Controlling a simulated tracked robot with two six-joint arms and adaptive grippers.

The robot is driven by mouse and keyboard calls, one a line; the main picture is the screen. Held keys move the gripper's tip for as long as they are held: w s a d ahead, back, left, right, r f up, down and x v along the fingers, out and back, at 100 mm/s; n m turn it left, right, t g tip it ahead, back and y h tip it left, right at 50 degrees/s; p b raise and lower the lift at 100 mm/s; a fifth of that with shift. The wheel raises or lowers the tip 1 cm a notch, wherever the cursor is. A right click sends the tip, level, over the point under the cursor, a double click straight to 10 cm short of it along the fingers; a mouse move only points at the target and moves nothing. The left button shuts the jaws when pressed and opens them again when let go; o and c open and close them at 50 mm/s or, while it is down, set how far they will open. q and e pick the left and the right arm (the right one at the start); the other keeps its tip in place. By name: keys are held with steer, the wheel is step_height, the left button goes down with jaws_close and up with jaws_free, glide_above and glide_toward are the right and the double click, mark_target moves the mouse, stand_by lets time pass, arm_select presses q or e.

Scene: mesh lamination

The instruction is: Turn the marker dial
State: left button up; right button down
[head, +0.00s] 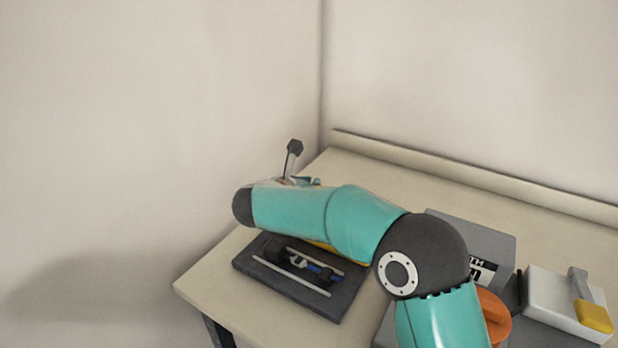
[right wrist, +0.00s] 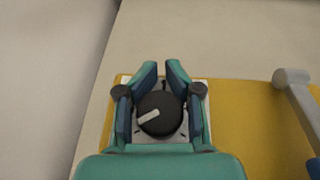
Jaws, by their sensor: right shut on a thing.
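The marker dial (right wrist: 163,121) is a round black knob with a white pointer bar, on a pale plate with tick marks. In the right wrist view the bar slants down to the left. My right gripper (right wrist: 162,69) has its teal and blue fingers around the dial, one on each side, shut on it. The fingertips extend past its far edge. In the head view my right arm reaches left across the table and hides the dial. My left gripper is not in view.
The dial's plate lies on a yellow panel (right wrist: 250,128); a grey lever (right wrist: 291,79) is to its right. In the head view, a dark tray (head: 338,306) with rails is before my arm. An orange round part (head: 494,306) and a white box with a yellow-handled lever (head: 548,298) are at right.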

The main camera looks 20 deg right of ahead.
steer(key=shift+a, duration=0.3)
steer(key=c, duration=1.1)
jaws_free()
steer(key=shift+c, duration=0.2)
steer(key=shift+o, duration=0.2)
steer(key=shift+s+a, duration=0.1)
steer(key=shift+r, duration=0.15)
steer(key=v, duration=1.1)
steer(key=shift+s+a, duration=0.25)
